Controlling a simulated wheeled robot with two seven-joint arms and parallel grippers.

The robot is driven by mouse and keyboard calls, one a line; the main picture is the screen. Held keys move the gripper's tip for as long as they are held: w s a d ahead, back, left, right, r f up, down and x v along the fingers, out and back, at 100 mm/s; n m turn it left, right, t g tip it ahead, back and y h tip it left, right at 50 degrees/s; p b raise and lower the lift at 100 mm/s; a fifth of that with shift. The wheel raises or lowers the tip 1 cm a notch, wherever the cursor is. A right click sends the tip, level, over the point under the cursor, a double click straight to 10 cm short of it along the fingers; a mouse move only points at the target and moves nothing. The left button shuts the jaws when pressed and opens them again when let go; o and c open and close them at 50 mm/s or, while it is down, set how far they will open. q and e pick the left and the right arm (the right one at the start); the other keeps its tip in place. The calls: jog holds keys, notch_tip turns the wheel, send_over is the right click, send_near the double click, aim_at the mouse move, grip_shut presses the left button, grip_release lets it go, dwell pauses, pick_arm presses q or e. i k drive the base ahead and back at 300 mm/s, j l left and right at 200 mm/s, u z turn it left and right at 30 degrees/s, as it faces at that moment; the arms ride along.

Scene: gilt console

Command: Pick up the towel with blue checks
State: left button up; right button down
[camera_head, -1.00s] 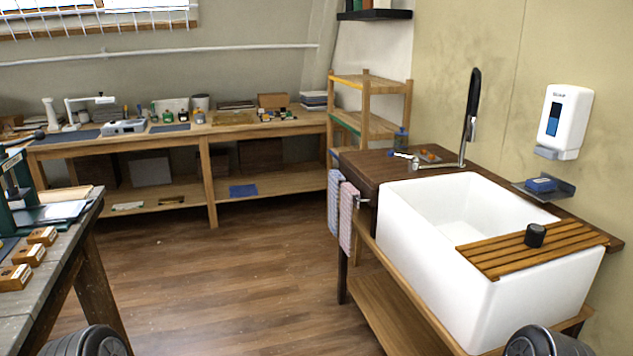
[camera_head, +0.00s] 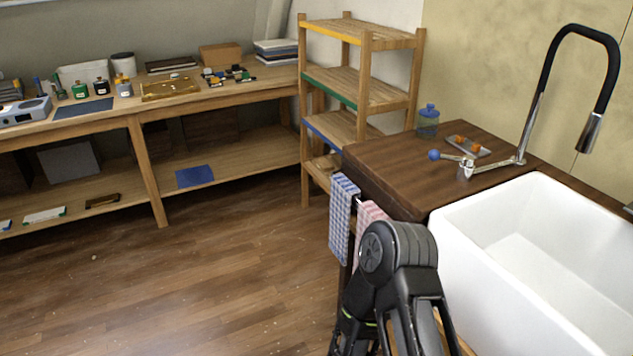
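The towel with blue checks (camera_head: 342,222) hangs at the left end of the sink counter, in front of the wooden shelf rack. A towel with red checks (camera_head: 370,214) hangs just to its right, its lower part hidden behind a black arm of mine. The blue-checked towel is in clear view, with the arm's links close to its lower right in the picture. The arm rises from the bottom edge, and its gripper does not show. My other gripper is out of view too.
The dark wooden counter (camera_head: 400,180) holds a blue-lidded jar (camera_head: 428,122), a small tray (camera_head: 468,147) and a tap (camera_head: 540,100). The white sink (camera_head: 480,215) is at right. A shelf rack (camera_head: 362,90) and long workbench (camera_head: 140,115) stand behind. The floor at left is clear.

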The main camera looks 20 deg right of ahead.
aim_at(342, 189)
jog(key=i+j+z, duration=0.1)
jog(key=i+z, duration=0.2)
jog(key=i, duration=0.25)
jog(key=i+j+z, duration=0.25)
jog(key=i, duration=0.3)
jog(key=i+j+z, duration=0.15)
jog(key=z, duration=0.3)
jog(key=i+j+z, duration=0.25)
jog(key=z, duration=0.2)
jog(key=i+j+z, duration=0.4)
jog(key=j+z, duration=0.3)
jog(key=z, duration=0.15)
jog(key=i+j+z, duration=0.1)
jog(key=j+z, duration=0.7)
jog(key=j, duration=0.15)
jog(key=j+z, duration=0.3)
jog(key=j, duration=0.25)
